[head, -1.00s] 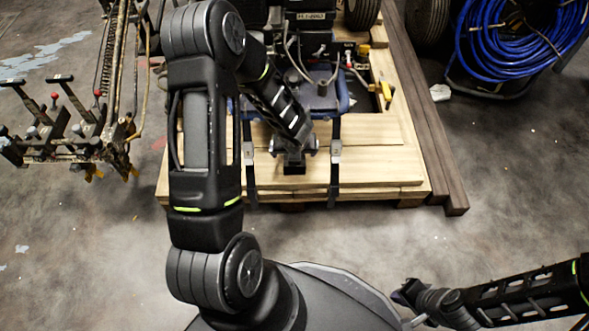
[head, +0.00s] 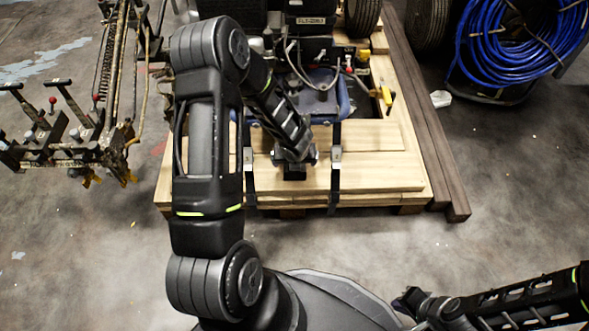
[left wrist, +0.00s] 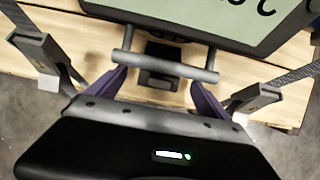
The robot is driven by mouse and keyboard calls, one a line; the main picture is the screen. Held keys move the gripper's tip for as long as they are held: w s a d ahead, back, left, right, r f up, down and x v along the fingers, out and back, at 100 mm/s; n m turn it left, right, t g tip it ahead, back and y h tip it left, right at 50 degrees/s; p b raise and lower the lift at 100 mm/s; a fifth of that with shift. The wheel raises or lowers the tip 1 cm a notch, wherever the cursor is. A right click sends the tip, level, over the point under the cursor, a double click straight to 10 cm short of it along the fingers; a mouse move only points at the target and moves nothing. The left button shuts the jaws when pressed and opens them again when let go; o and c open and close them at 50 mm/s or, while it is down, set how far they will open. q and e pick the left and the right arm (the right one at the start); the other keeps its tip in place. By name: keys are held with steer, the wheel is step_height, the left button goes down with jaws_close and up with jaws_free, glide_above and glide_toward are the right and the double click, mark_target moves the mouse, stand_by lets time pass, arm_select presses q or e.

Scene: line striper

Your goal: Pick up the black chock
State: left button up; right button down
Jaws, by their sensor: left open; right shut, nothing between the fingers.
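The black chock (head: 293,172) is a small dark block on the light wooden boards of the pallet, between two dark straps. In the left wrist view the chock (left wrist: 160,77) lies between the two purple-grey fingers of my left gripper (left wrist: 158,88), with a gap on each side. In the head view my left gripper (head: 297,157) is just above and behind the chock, and partly covers it. It is open and empty. My right gripper (head: 408,302) is at the lower right, over the floor, shut and empty.
The machine (head: 310,50) stands on the pallet (head: 385,180) behind the chock. Dark straps (head: 335,165) run on both sides of it. A metal rack with levers (head: 65,140) stands left. Dark beams (head: 435,150) and a blue hose coil (head: 515,45) are right. The front floor is clear.

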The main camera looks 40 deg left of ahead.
mark_target(289, 175)
arm_select(q)
steer(key=b+x, duration=0.1)
steer(key=x, duration=0.3)
steer(key=shift+d, duration=0.1)
steer(key=shift+c, duration=0.2)
steer(key=c, duration=1.9)
